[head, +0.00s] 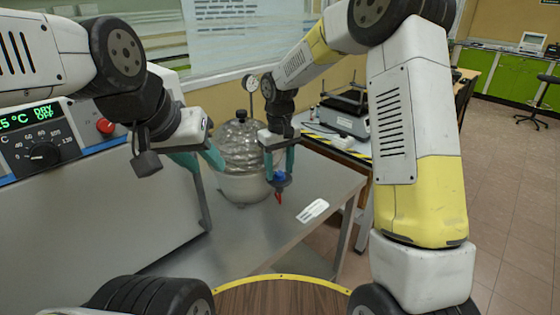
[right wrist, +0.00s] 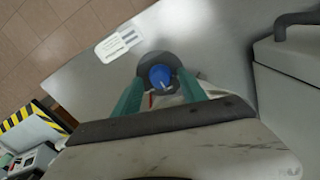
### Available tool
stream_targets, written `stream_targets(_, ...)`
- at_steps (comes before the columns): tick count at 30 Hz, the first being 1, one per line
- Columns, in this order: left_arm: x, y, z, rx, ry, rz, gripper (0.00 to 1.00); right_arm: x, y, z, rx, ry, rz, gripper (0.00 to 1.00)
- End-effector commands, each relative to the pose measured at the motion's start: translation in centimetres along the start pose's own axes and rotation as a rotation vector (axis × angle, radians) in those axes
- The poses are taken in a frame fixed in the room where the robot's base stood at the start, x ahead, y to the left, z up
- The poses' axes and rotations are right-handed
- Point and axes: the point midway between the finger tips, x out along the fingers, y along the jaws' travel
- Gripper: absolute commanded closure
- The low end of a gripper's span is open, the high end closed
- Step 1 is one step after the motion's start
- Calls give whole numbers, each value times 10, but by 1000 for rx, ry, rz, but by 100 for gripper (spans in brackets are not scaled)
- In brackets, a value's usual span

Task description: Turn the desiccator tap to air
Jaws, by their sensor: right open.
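The desiccator (head: 242,145) is a clear glass vessel with a pale lower bowl, standing on the grey bench. Its tap shows as a blue knob (head: 281,177) with a red piece (head: 278,197) below it, at the vessel's right. In the right wrist view the blue knob (right wrist: 160,76) sits over a dark round part and bears a pale mark. My right gripper (head: 280,165) is open, its teal fingers on either side of the knob; contact cannot be told. My left gripper (head: 200,162) is open and empty at the vessel's left.
A white label card (head: 313,210) lies on the grey bench (head: 255,235) near the tap. A heater or oven with a dial (head: 40,152) stands at the left. A pressure gauge (head: 250,83) rises behind the vessel. A balance-like device (head: 345,115) stands on the table behind.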

Motion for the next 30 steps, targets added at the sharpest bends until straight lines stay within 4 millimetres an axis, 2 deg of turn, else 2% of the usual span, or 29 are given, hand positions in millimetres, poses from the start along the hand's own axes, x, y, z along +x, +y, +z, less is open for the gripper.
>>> stream_targets(9, 0, 0, 0, 0, 0, 0, 64, 4, 0, 0, 1, 0, 0, 50)
stream_targets(15, 0, 0, 0, 0, 0, 0, 64, 4, 0, 0, 1, 0, 0, 90)
stream_targets(17, 0, 0, 0, 0, 0, 0, 64, 4, 0, 0, 0, 0, 0, 100)
stream_targets(30, 0, 0, 0, 0, 0, 0, 64, 3, 0, 0, -72, 0, -1, 100)
